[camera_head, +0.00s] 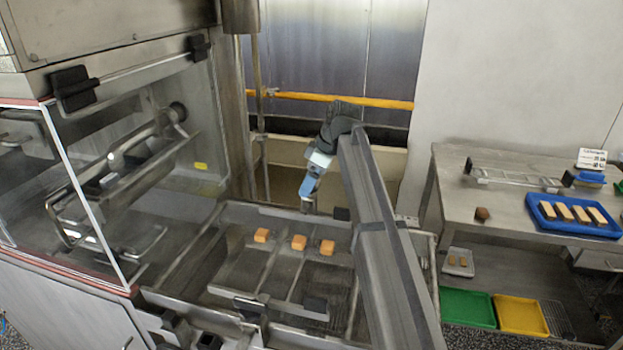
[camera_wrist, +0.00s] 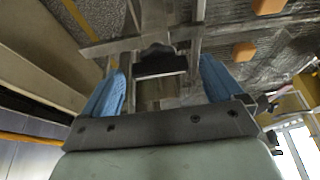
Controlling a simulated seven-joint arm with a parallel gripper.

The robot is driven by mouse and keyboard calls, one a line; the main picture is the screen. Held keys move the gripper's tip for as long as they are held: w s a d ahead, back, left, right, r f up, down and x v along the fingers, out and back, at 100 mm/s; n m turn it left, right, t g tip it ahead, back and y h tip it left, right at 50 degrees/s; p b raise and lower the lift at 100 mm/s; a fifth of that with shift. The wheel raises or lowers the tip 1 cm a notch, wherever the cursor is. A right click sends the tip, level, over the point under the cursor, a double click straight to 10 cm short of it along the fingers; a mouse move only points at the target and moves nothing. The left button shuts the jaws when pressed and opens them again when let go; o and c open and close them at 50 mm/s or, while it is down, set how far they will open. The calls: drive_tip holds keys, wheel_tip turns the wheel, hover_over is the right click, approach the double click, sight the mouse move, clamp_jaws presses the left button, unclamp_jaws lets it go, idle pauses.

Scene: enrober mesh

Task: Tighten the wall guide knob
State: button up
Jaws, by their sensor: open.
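My gripper (camera_head: 308,194) points down at the far rail of the mesh conveyor. In the wrist view its two blue fingers stand apart, with a dark block-shaped knob (camera_wrist: 160,63) in the gap between them. The knob sits on a metal bracket, and I see a gap on both sides of it. Nothing is held. In the head view a dark block (camera_head: 341,214) shows just right of the gripper at the far rail; I cannot tell whether it is the same knob. Other black knobs (camera_head: 250,306) are at the near side of the conveyor.
Several orange pieces (camera_head: 299,243) lie on the mesh belt. A glass-fronted machine (camera_head: 90,190) stands at left. A yellow rail (camera_head: 340,100) runs along the back wall. At right a steel table (camera_head: 485,215) carries a blue tray (camera_head: 537,217) and a rack. My arm crosses the conveyor's right side.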

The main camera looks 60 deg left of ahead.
drive_tip(key=c, duration=1)
drive_tip(key=shift+c, duration=0.2)
